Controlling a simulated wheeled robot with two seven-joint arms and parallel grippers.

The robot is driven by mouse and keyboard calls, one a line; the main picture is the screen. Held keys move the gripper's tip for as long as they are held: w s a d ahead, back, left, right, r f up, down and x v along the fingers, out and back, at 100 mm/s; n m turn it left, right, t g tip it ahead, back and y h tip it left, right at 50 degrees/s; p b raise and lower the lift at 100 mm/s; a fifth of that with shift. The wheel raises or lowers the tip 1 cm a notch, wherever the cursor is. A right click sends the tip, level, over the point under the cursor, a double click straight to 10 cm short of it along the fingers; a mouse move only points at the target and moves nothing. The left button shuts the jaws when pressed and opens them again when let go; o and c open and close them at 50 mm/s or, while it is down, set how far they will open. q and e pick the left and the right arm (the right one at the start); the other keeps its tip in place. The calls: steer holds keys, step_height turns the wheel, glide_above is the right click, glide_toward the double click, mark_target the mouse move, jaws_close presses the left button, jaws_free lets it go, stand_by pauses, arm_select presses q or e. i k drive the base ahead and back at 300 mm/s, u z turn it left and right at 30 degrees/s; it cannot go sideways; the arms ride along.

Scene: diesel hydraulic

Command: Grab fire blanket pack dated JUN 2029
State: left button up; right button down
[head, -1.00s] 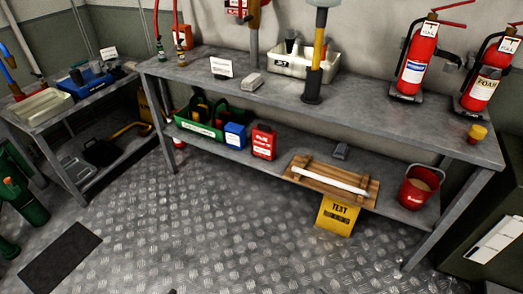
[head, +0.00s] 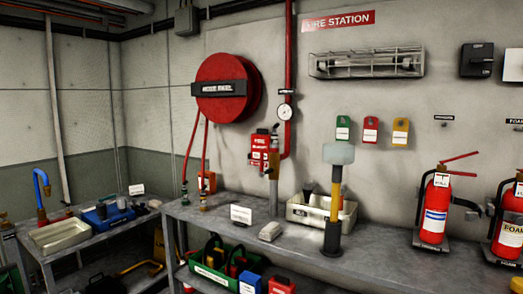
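A red pack (head: 260,149) with white lettering hangs at the wall behind the bench, left of the red pipe, in the head view. Its first word looks like FIRE; the smaller print and any date are too small to read. Another red pack (head: 281,286) with white lettering shows at the bottom edge on the lower shelf, mostly cut off. I cannot tell what it is. Neither of my grippers is in view.
The grey bench (head: 380,255) carries a white caddy (head: 300,213), a yellow-handled lamp-like item (head: 335,195) and red extinguishers (head: 435,212). A red hose reel (head: 227,88) is above left. A side table (head: 75,243) stands left. Bench-top space right of the lamp-like item is clear.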

mark_target(262, 139)
steer(key=u, duration=0.35)
steer(key=i, duration=0.55)
steer(key=u, duration=0.6)
steer(key=i, duration=1.1)
steer(key=z, duration=0.25)
